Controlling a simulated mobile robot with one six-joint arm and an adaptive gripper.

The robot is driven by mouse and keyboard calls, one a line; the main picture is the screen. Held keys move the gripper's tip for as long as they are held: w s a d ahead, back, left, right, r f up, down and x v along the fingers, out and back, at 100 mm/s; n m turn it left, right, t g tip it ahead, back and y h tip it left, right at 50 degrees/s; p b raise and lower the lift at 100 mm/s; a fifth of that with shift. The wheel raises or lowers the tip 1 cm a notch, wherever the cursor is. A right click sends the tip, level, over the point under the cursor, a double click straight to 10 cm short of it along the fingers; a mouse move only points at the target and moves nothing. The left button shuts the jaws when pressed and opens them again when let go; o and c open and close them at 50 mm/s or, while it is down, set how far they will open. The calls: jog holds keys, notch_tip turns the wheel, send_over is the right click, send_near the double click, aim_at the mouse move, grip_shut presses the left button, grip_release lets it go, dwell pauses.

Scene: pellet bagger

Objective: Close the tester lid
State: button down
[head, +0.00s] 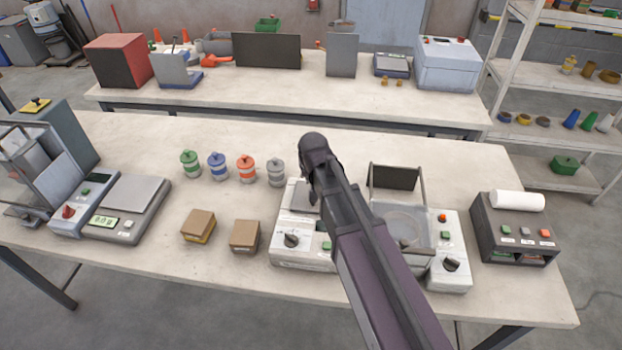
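A white tester-like unit (452,262) stands at the right of the front table, with a knob and buttons on its front. Its dark framed lid (395,178) stands raised at the back, above a round pale chamber (405,222). A similar white unit (290,255) stands just left of it, largely covered by my arm; whether it has a lid is hidden. My dark arm reaches up from the bottom edge, across the gap between the two units. Its far end bends down over the left unit. My gripper cannot be made out behind the arm.
Left of the units are two small boxes (198,226), several coloured canisters (246,170) and a scale (128,205). A printer (515,230) with a white roll stands at the right. The table's front strip is mostly clear. A second table (290,95) stands behind.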

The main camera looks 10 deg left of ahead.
jog(key=shift+p+v, duration=0.65)
jog(key=shift+v, duration=0.2)
jog(key=p+v, duration=0.5)
jog(key=shift+r, duration=0.35)
jog(key=shift+d, duration=0.1)
jog(key=s+d+f+m+g+b, duration=0.1)
jog(key=s+d, duration=0.3)
jog(key=d, duration=0.4)
jog(key=s+d+f+g+b, duration=0.1)
jog(key=s+d+f, duration=0.1)
jog(key=d, duration=0.6)
jog(key=s+d+f+m+g+b, duration=0.1)
jog(key=s+d, duration=0.4)
jog(key=d, duration=0.3)
jog(key=shift+s+d+f+m+g+h, duration=0.2)
jog(key=shift+s+m+g+h, duration=0.1)
jog(key=shift+g+h, duration=0.1)
dwell(0.6)
